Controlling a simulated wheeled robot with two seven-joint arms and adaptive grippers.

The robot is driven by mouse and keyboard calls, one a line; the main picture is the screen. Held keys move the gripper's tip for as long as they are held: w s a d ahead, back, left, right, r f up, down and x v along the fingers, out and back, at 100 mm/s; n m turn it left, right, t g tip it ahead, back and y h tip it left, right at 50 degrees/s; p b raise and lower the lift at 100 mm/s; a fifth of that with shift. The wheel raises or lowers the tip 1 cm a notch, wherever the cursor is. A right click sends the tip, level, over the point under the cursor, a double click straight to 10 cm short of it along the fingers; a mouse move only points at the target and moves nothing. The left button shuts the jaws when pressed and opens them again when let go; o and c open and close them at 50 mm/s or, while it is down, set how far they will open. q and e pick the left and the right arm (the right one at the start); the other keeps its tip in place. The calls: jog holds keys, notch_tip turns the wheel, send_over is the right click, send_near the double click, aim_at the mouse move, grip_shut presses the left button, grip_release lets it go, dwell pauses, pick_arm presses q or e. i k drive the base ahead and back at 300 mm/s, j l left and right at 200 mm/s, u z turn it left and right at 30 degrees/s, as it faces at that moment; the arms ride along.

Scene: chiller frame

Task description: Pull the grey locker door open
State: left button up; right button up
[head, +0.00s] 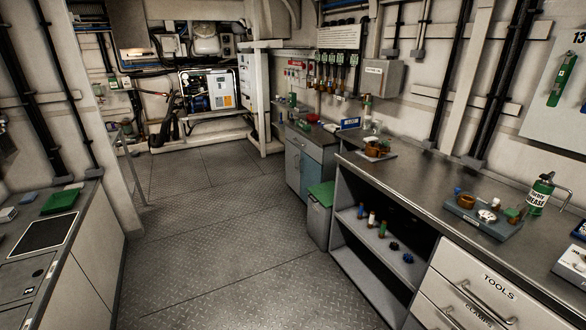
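Neither of my grippers is in the head view. I cannot tell for sure which thing is the grey locker. A low cabinet with blue-grey fronts (305,170) stands under the far part of the right-hand bench, and its front looks shut. A small grey box (381,78) hangs on the right wall with its front closed. A tall pale cabinet (246,80) stands at the back, seen at a steep angle.
A grey bin with a green lid (320,205) stands beside the open shelf unit (345,235). A steel workbench (425,185) with drawers runs along the right. A counter (75,240) lines the left. The plated floor (220,235) between them is clear.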

aim_at(292, 153)
jog(key=i+j+u, duration=0.25)
jog(key=i, duration=0.35)
jog(key=i+u, duration=0.25)
jog(key=i, duration=1.95)
jog(key=i+j+z, duration=0.1)
jog(key=i+z, duration=0.15)
jog(key=i, duration=0.15)
jog(key=i+j+z, duration=0.25)
jog(key=i, duration=0.15)
jog(key=i+j+z, duration=0.15)
jog(key=i+z, duration=0.3)
jog(key=i+j+z, duration=0.2)
jog(key=z, duration=0.2)
jog(key=i+j+z, duration=0.35)
jog(key=j, duration=0.25)
jog(key=i+j+z, duration=0.2)
jog(key=j, duration=0.15)
